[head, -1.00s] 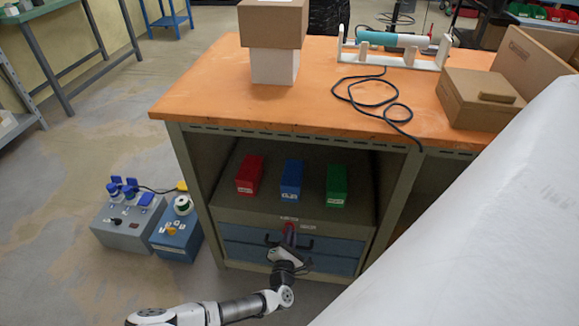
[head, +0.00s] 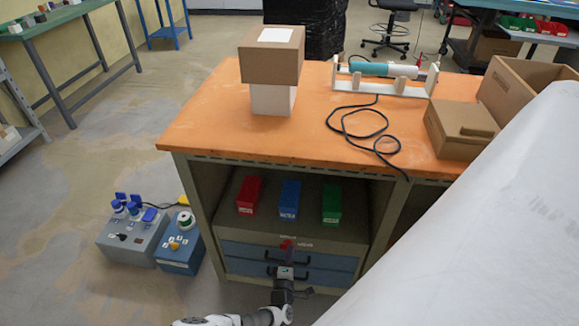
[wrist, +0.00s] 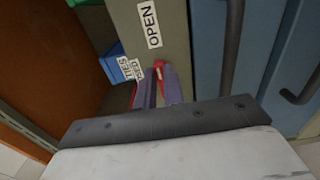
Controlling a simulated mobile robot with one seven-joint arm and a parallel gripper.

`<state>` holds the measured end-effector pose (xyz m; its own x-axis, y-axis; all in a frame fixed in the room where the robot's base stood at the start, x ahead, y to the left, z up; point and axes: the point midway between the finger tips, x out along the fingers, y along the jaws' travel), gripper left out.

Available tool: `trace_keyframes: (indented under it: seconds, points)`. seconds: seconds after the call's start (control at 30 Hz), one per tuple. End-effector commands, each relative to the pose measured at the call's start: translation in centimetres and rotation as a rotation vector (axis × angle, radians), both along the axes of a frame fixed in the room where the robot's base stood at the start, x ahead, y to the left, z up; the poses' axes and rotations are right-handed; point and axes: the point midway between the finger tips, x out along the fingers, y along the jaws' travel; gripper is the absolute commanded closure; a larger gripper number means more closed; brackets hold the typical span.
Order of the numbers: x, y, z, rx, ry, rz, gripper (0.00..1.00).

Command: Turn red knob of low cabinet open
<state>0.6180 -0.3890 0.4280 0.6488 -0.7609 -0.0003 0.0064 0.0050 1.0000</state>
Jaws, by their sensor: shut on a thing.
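The low cabinet (head: 190,180) stands under the orange worktop. Its red knob (head: 285,244) is on the strip between the open shelf and the blue drawers. In the wrist view the red knob (wrist: 159,82) shows between my two fingers, partly hidden by them. My gripper (head: 286,252) is at the cabinet front, shut on the red knob; its fingers also show in the wrist view (wrist: 158,88). An "OPEN" label (wrist: 149,24) is on the strip beside the knob.
Blue drawers (head: 240,267) with dark handles lie just below the knob. Red (head: 250,195), blue (head: 289,199) and green (head: 332,203) boxes stand on the shelf above. Two switch boxes sit on the floor at left. A white surface (head: 480,220) fills the lower right.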

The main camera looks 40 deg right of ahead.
Motion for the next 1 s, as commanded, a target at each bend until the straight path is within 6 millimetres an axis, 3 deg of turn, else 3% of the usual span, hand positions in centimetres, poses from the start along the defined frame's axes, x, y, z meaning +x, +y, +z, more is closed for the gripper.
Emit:
trace_keyframes:
  seconds: [0.53,0.57,0.7,1.0]
  points:
    - [-0.04,0.02,-0.10,0.017,-0.018,0.000,1.00]
    - [-0.04,0.03,-0.10,0.017,-0.018,0.000,0.87]
    - [-0.02,0.02,-0.09,0.017,-0.018,0.000,0.69]
    - [-0.04,0.08,-0.04,0.016,-0.018,0.001,0.68]
